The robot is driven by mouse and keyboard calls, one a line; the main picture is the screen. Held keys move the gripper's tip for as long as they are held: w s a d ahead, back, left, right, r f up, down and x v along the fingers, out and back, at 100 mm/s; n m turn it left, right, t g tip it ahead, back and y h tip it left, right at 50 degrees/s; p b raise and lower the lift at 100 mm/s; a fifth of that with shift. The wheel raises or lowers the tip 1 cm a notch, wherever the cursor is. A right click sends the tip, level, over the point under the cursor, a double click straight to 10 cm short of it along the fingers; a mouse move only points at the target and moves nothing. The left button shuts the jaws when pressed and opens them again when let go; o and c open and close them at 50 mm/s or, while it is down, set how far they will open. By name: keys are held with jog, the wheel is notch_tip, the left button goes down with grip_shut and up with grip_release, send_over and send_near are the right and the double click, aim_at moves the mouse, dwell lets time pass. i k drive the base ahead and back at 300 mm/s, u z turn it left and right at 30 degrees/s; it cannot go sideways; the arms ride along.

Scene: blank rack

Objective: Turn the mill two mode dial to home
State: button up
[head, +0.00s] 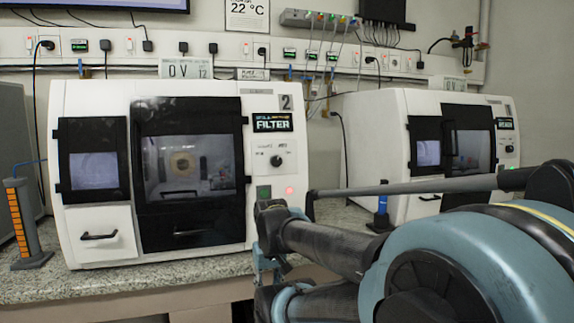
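Mill two (95,92) is a white cabinet marked "2" at the left of the head view. It has two dark windows, and its right panel carries a "FILTER" label. Its mode dial (276,161) is a small black round knob below that label, with small print around it. The print and the knob's exact pointing are too small to read. My arm reaches in from the right, in front of the cabinet's lower right corner. I cannot make out my gripper's fingers.
A similar white machine (385,150) stands behind my arm at the right. An orange-marked post (18,225) stands at the left on the speckled counter (130,282). Sockets and cables line the wall rail behind. The space before the dial looks clear.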

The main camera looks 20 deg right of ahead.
aim_at(275, 160)
jog(key=z, duration=3.15)
jog(key=k, duration=2.2)
jog(key=u, duration=1.3)
